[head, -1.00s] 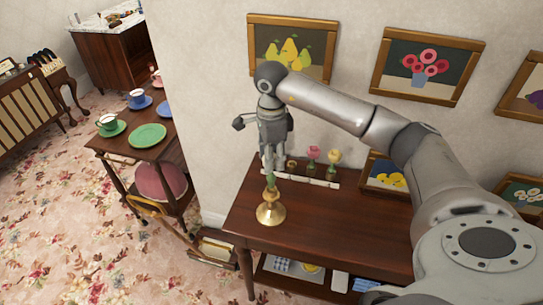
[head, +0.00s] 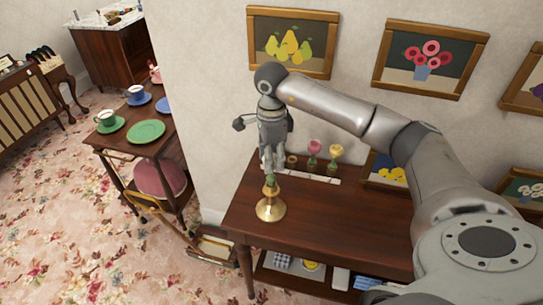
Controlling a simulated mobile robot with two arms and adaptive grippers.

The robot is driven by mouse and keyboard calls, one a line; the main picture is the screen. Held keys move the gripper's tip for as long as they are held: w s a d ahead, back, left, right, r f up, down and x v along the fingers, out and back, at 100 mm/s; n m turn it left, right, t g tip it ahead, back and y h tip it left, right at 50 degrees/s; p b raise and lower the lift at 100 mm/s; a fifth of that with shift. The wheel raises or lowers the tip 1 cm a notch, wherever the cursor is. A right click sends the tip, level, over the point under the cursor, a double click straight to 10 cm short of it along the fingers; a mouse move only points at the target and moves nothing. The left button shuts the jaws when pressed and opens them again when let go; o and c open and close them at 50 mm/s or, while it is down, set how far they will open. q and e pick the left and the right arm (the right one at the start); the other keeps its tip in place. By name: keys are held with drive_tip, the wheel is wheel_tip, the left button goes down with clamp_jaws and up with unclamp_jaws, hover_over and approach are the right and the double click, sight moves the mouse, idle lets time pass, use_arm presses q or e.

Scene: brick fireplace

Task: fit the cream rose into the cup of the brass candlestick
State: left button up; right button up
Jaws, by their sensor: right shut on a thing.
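The brass candlestick (head: 271,209) stands upright on the dark wooden table near its left end. My right gripper (head: 272,165) points down just above it, shut on the cream rose. Only the rose's green lower part (head: 271,181) shows, below the fingertips and in line with the candlestick's cup. The bloom is hidden by the fingers. The green part meets or overlaps the cup in this view; I cannot tell how deep it sits. My left gripper is out of view.
Behind the candlestick, a pale rack (head: 312,174) on the table (head: 330,215) holds a pink rose (head: 314,147) and a yellow rose (head: 336,151). Framed pictures hang on the wall behind. The table's middle is clear. A smaller table with cups and plates (head: 146,131) stands at left.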

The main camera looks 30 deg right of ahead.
drive_tip(key=shift+f+b, duration=0.35)
drive_tip(key=shift+f, duration=0.1)
drive_tip(key=o, duration=0.9)
drive_tip(key=shift+o, duration=0.2)
drive_tip(key=shift+r, duration=0.15)
wheel_tip(320, 180, up, 12)
